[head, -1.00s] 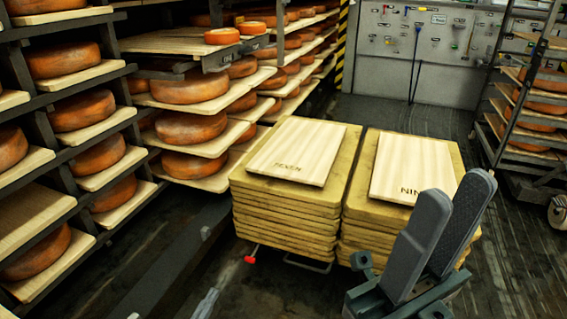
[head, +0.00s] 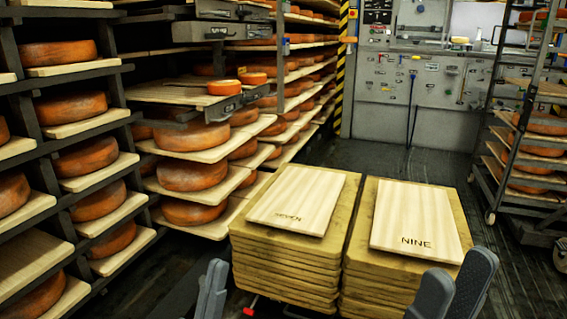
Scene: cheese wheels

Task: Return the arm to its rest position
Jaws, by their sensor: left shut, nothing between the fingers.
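My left gripper (head: 213,268) shows at the bottom edge, left of the stacks, with its grey fingers shut and empty. My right gripper (head: 457,268) is at the lower right, in front of the right stack. Its two grey fingers stand apart with nothing between them. The rest of both arms is out of view below. A pale board marked SEVEN (head: 303,203) lies on the left stack of boards (head: 285,272). A pale board marked NINE (head: 415,215) lies on the right stack (head: 370,285). Neither gripper touches the pale boards.
Shelves with orange cheese wheels (head: 67,106) fill the left side. Two small cheeses (head: 224,87) sit on a pulled-out shelf board. A wheeled rack (head: 500,150) stands at the right. A tool wall (head: 440,90) is at the back. Floor behind the stacks is clear.

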